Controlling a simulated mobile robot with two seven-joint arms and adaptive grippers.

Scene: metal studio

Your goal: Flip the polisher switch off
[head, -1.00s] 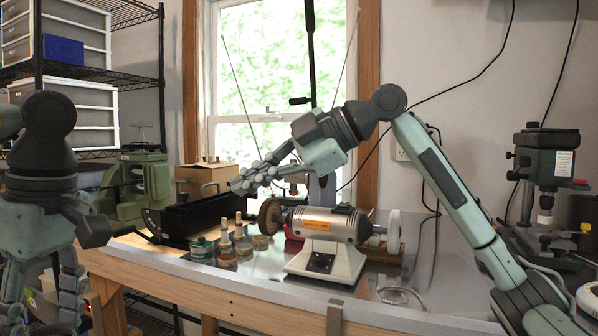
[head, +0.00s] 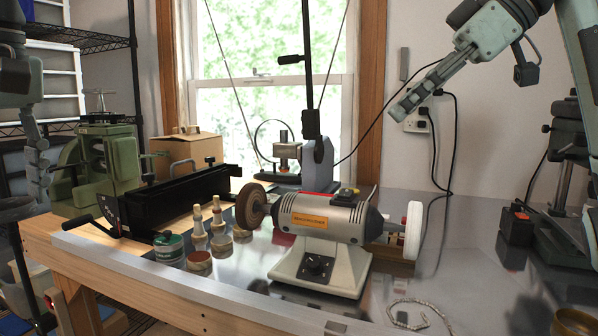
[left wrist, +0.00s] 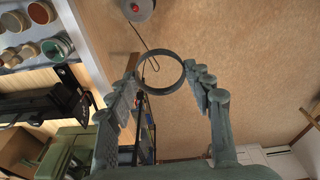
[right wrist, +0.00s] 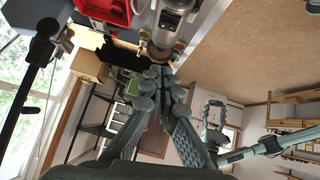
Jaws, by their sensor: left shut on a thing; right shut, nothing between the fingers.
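The polisher (head: 320,222), a silver motor on a cream base, stands on the bench with a brown wheel (head: 251,206) at left and a white wheel (head: 413,231) at right. A dial (head: 317,266) is on the base front. My right gripper (head: 397,113) is shut and empty, above and right of the polisher, clear of it. My left gripper (head: 40,185), at the left edge, is shut on a dark ring (left wrist: 158,91), which also shows in the right wrist view (right wrist: 213,104).
A chain (head: 420,312) lies at the front right. Power cords hang from the outlet (head: 416,122). The metal bench top right of the polisher is mostly clear.

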